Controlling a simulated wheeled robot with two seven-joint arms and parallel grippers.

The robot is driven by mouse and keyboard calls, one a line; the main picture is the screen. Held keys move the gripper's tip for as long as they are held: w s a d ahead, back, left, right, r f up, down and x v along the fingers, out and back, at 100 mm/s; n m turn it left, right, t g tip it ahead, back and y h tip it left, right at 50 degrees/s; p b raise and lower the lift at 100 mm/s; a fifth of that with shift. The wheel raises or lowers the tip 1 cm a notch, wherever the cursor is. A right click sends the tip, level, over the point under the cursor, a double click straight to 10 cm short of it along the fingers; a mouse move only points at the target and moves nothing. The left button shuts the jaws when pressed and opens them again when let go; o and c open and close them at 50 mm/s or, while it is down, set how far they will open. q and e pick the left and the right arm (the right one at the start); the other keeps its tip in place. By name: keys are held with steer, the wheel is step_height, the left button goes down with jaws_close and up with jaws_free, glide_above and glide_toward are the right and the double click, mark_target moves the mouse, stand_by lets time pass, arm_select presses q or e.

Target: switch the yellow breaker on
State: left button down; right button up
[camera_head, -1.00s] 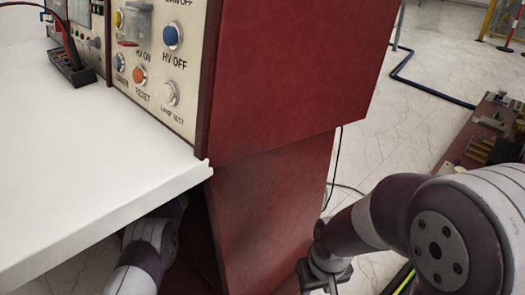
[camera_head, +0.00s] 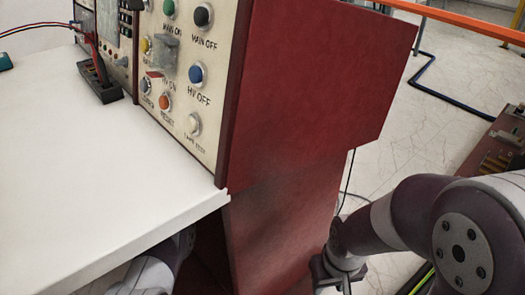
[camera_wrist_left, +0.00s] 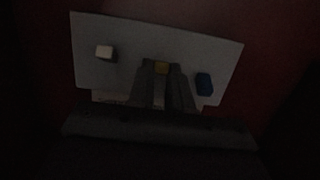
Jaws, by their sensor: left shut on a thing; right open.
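In the dark left wrist view, the yellow breaker (camera_wrist_left: 161,67) sits in the middle of a pale plate (camera_wrist_left: 135,37). My left gripper (camera_wrist_left: 163,77) is at it with its fingers close together, shut on it; the fingers hide most of the breaker, so its switch position cannot be told. In the head view my left arm goes under the white table and its gripper is hidden. My right gripper (camera_head: 335,272) is open at the lower right beside the red cabinet, away from the breaker and partly cut off by the frame.
A white breaker (camera_wrist_left: 104,52) and a blue breaker (camera_wrist_left: 204,83) flank the yellow one. The red cabinet (camera_head: 300,100) has a button panel (camera_head: 215,118) beside the white table (camera_head: 70,170). An orange rail (camera_head: 465,22) crosses the back right.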

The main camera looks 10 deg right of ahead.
arm_select(q)
steer(key=shift+r+g+y+p, duration=0.35)
steer(key=shift+g+y+p, duration=0.15)
steer(key=shift+y+p, duration=0.15)
steer(key=c, duration=1)
jaws_free()
steer(key=shift+c, duration=0.2)
